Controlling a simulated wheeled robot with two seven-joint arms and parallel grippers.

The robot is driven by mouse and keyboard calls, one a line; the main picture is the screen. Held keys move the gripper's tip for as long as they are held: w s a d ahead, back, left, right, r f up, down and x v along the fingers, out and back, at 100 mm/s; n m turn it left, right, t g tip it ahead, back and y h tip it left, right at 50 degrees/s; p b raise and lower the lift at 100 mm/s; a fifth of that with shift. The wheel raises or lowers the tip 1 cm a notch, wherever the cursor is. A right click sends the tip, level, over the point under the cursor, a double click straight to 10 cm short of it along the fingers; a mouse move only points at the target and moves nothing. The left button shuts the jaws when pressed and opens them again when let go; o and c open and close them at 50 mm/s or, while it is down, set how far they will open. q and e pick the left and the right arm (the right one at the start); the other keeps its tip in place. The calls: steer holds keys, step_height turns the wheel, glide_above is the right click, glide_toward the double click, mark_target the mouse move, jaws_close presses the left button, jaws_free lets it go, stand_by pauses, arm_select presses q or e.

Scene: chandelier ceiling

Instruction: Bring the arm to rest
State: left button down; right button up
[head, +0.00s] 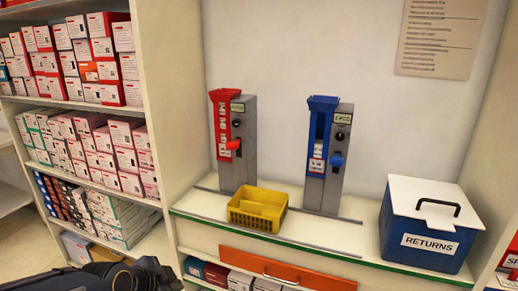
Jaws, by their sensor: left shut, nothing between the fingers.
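My left gripper (158,274) is at the bottom left of the head view, dark and partly cut off by the lower edge. It is shut and empty. It is low, in front of the shelf unit and to the left of the counter, and appears apart from the things on the counter. My right gripper is not in view.
The counter (330,236) holds a yellow basket (258,209), a red dispenser (233,140), a blue dispenser (327,155) and a blue RETURNS box (428,224) with a white lid. Shelves (98,183) full of boxes stand at left. An orange drawer front (285,270) lies below the counter.

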arm_select(q)
steer(key=s+a+r+n+g, duration=0.1)
steer(key=s+r+n+g, duration=0.1)
steer(key=s+n, duration=1.45)
steer(key=s+r+m+p, duration=0.3)
steer(key=r+p, duration=0.9)
steer(key=p, duration=0.1)
steer(key=shift+s+r+h, duration=0.3)
steer(key=shift+s+r, duration=0.05)
steer(key=shift+s, duration=0.05)
steer(key=shift+m, duration=0.25)
